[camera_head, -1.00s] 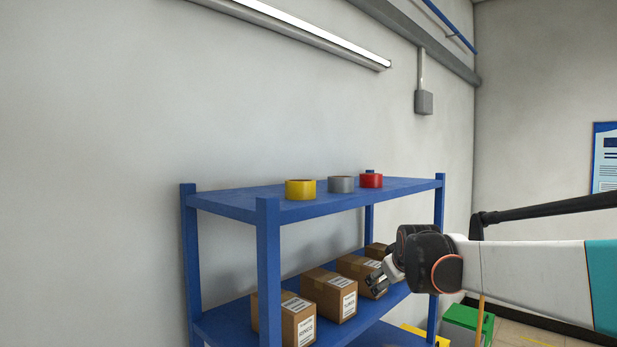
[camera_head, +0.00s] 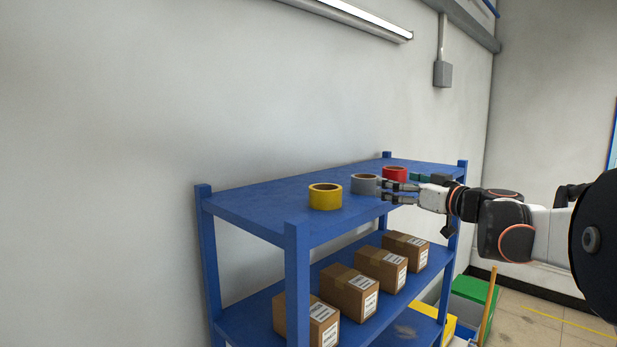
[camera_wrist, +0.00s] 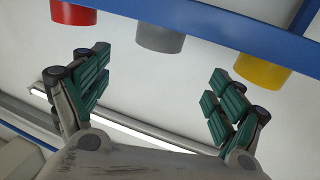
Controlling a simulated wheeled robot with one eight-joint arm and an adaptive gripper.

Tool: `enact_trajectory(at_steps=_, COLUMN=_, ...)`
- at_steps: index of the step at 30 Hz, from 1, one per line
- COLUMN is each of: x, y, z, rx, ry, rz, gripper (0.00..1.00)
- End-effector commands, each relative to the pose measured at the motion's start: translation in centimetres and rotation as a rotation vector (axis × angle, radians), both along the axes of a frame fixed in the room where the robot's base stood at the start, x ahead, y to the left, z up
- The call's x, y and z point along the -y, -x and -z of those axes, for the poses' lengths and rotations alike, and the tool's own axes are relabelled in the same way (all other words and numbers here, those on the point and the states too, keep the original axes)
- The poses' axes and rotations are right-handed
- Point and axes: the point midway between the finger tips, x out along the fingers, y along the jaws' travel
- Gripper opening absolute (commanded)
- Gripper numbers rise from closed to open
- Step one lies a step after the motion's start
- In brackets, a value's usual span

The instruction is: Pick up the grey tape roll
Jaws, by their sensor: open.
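The grey tape roll (camera_head: 364,184) lies on the blue shelf's top board, between a yellow roll and a red roll. My gripper (camera_head: 384,192) is open and empty, close to the grey roll on its right side in the head view. I cannot tell whether a fingertip touches the roll. In the wrist view the picture is upside down. The grey tape roll (camera_wrist: 161,38) shows at the top middle, between and beyond the spread green-padded fingers (camera_wrist: 152,98).
The yellow tape roll (camera_head: 325,197) and red tape roll (camera_head: 395,174) stand on either side. The blue shelf (camera_head: 250,208) has corner posts rising above its top board. Several cardboard boxes (camera_head: 349,290) sit on the lower board. The top board's left part is clear.

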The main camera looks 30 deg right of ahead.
Motion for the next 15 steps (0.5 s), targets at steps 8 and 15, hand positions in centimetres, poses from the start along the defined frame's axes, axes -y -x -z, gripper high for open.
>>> enact_trajectory(at_steps=8, x=-0.4, y=-4.1, z=-0.2, rx=0.009, ry=0.003, rz=-0.005, gripper=0.88)
enact_trajectory(at_steps=15, x=-0.6, y=-7.7, z=-0.2, rx=0.008, ry=0.002, rz=-0.003, gripper=0.88)
